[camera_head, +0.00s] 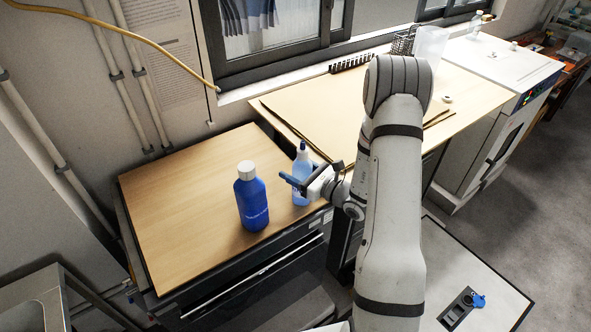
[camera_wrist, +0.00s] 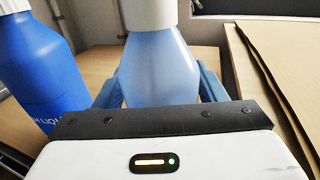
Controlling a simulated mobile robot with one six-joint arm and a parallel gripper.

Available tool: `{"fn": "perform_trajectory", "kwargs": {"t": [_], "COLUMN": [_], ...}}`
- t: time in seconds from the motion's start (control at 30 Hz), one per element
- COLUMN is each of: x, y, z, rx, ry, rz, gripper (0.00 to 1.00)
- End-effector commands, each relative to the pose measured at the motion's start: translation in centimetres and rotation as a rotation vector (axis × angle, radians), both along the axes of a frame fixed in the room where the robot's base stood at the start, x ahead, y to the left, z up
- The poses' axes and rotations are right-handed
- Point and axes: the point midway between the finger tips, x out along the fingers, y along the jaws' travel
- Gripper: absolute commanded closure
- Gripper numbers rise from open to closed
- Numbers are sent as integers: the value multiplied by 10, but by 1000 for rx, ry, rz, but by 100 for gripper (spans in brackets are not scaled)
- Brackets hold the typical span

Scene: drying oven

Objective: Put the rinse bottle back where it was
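The rinse bottle (camera_head: 302,165) is pale, see-through blue with a darker blue nozzle. It is upright at the right side of the wooden bench top (camera_head: 180,200), and I cannot tell whether its base touches the wood. My gripper (camera_head: 303,181) reaches it from the right, with one blue finger on each side of its body. In the wrist view the bottle (camera_wrist: 160,70) fills the space between the fingers, which appear to touch its sides. Its white collar shows at the top, and its lower part is hidden by the gripper body.
A dark blue bottle with a white cap (camera_head: 252,203) stands close to the left of the rinse bottle. A higher table with brown sheets (camera_head: 320,105) lies behind and right. A white oven (camera_head: 500,62) is farther right. The bench's left half is clear.

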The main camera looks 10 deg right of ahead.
Motion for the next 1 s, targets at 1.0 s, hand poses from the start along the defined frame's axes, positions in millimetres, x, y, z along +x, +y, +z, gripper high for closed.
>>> {"fn": "perform_trajectory", "kwargs": {"t": [1.0], "x": [-78], "y": [-65], "z": [2], "rx": [-1], "ry": [-1], "rz": [-2], "gripper": [24]}}
